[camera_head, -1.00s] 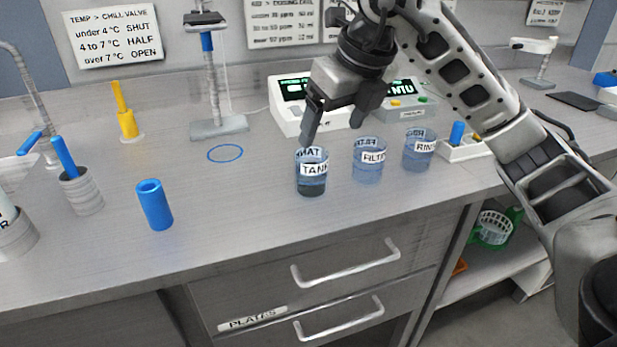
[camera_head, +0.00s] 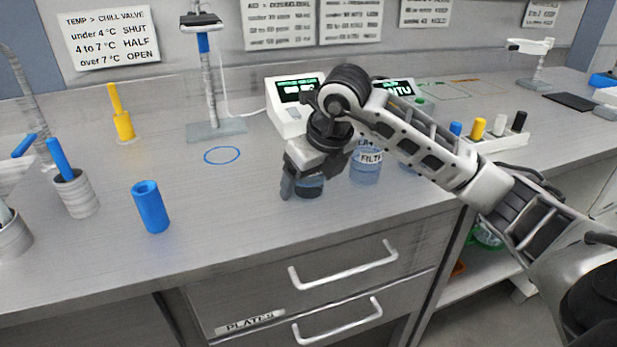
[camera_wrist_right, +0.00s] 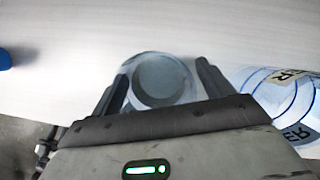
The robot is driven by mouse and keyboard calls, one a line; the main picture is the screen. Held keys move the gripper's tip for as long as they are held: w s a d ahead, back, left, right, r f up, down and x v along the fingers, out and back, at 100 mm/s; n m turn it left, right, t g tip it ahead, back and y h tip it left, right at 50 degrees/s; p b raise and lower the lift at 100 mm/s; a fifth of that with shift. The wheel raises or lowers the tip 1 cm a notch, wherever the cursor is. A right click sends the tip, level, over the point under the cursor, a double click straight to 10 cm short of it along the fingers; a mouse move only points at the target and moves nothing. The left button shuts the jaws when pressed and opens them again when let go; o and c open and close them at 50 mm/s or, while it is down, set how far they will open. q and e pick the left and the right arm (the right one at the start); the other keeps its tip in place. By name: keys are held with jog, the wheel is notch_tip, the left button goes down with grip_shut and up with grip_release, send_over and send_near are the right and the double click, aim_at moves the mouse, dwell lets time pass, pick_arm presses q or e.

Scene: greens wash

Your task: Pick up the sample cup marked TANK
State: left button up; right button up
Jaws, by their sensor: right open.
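The TANK cup (camera_head: 309,188) is a clear cup with dark liquid, upright on the bench; its label and upper part are hidden behind my right gripper in the head view. My right gripper (camera_head: 303,186) is lowered over the cup. In the right wrist view, its two fingers (camera_wrist_right: 160,88) are open on either side of the cup (camera_wrist_right: 158,72), and no closing on it shows. My left gripper is not in view.
The FILTER cup (camera_head: 366,165) stands just right of the gripper, with another cup partly hidden behind my arm. A blue cylinder (camera_head: 151,207) stands to the left. A meter (camera_head: 290,112) is behind. Bench between the blue cylinder and the gripper is clear.

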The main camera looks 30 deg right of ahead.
jog(key=c, duration=1.1)
jog(key=shift+r, duration=0.15)
